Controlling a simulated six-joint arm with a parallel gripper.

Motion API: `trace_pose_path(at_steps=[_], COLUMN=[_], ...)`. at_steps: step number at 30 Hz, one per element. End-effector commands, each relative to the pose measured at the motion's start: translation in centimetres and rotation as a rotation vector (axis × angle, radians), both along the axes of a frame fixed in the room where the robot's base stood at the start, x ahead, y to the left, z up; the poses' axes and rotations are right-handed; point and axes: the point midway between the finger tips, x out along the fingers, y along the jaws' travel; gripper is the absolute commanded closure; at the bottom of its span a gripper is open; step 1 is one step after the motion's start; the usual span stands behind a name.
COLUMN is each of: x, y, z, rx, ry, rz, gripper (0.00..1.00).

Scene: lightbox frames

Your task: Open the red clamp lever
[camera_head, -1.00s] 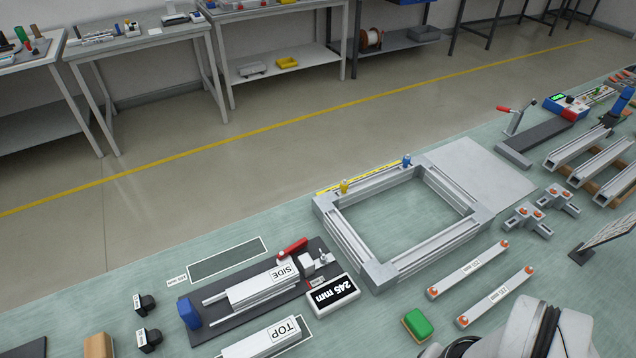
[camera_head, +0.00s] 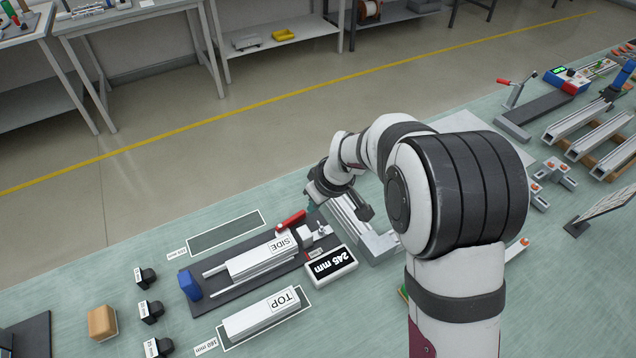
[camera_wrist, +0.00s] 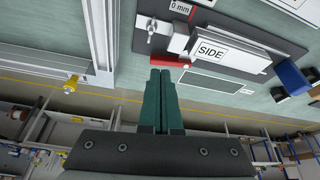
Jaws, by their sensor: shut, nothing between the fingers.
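The red clamp lever (camera_head: 290,219) lies low along the far side of the measuring fixture (camera_head: 215,291), near its right end. It also shows in the wrist view (camera_wrist: 171,61), just beyond my fingertips. My gripper (camera_head: 311,206) is beside the lever's right end in the head view. In the wrist view its two teal fingers (camera_wrist: 160,72) are together with nothing between them. The fingertips cover part of the view by the lever, and I cannot tell whether they touch it. The white block marked SIDE (camera_head: 265,260) sits on the fixture.
A 245 mm display (camera_head: 331,268) stands at the fixture's near right. An aluminium frame (camera_head: 350,222) is to the right, partly hidden by my arm. The TOP block (camera_head: 262,316) lies in front. Another red-handled clamp (camera_head: 504,82) stands far right.

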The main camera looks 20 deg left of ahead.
Motion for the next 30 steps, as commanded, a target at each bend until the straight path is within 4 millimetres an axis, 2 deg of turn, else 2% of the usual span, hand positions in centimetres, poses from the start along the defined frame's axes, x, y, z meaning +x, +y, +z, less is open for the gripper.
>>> trace_pose_path(at_steps=[9,21,25,30], x=[0.1,1.5,1.9,2.1], y=[0.1,2.3,2.7,2.9], z=[-0.4,-7.4,-8.7,-9.3], rx=[0.0,-0.002,-0.002,0.0], ry=[0.003,0.006,0.003,0.003], rz=[-0.002,-0.003,-0.003,-0.003], gripper=[1.0,1.0,1.0,1.0])
